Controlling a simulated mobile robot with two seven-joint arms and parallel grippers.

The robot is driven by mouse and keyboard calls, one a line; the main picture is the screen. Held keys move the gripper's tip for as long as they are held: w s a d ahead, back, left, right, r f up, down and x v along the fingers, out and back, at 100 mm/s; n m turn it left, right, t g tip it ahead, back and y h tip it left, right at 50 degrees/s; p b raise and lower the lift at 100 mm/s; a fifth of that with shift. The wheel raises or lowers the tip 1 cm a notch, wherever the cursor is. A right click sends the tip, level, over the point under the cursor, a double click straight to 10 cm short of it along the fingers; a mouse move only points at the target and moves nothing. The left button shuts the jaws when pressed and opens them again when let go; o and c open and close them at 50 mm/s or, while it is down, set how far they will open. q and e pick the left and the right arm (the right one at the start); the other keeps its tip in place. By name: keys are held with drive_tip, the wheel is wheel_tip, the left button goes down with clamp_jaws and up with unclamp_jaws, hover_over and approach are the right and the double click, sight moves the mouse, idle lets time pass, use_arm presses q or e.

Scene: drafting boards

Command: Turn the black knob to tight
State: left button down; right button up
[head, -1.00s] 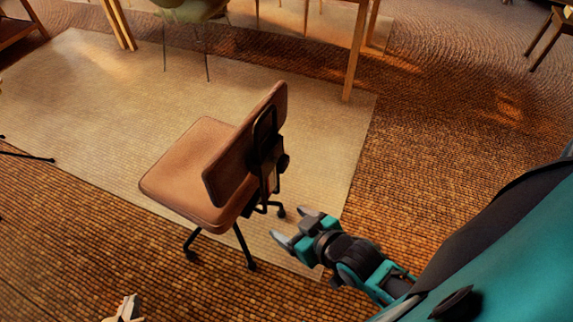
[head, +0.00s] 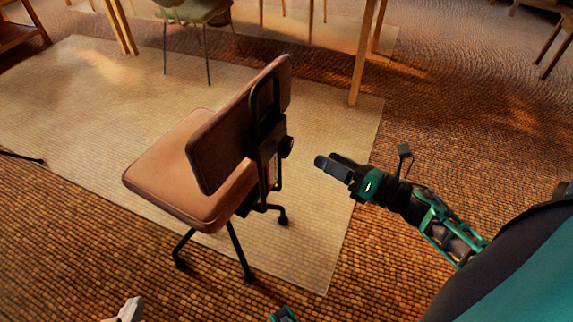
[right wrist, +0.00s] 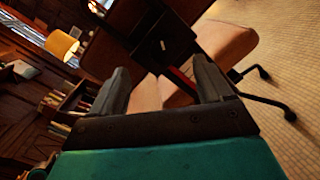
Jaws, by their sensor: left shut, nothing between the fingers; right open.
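The black knob (head: 287,147) sticks out from the black bracket (head: 268,155) behind the backrest of a brown swivel chair (head: 175,170). My right gripper (head: 327,163) is open and empty, to the right of the knob and apart from it, pointing toward it. In the right wrist view its two fingers (right wrist: 162,80) stand wide apart, with the chair's dark bracket (right wrist: 155,35) beyond them. A small white mark and a red strip show there; I cannot tell the knob's outline or setting. The tip of my left gripper (head: 130,311) shows at the bottom edge, shut and empty, mostly out of frame.
The chair stands on a pale rug (head: 310,235) over a brown woven floor. Wooden table legs (head: 365,55) and a green chair (head: 195,12) are at the back.

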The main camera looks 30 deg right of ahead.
sight(290, 148)
drive_tip(key=w+a+n, duration=0.2)
drive_tip(key=w, duration=0.1)
drive_tip(key=w+a+f+n+y+b, duration=0.1)
drive_tip(key=w+a+n, duration=0.1)
drive_tip(key=w, duration=0.2)
drive_tip(key=w+a+n+g+y+b, duration=0.1)
drive_tip(key=w+n, duration=0.1)
drive_tip(key=w, duration=0.1)
drive_tip(key=shift+w+a+f, duration=0.3)
drive_tip(key=shift+a, duration=0.1)
drive_tip(key=c, duration=1)
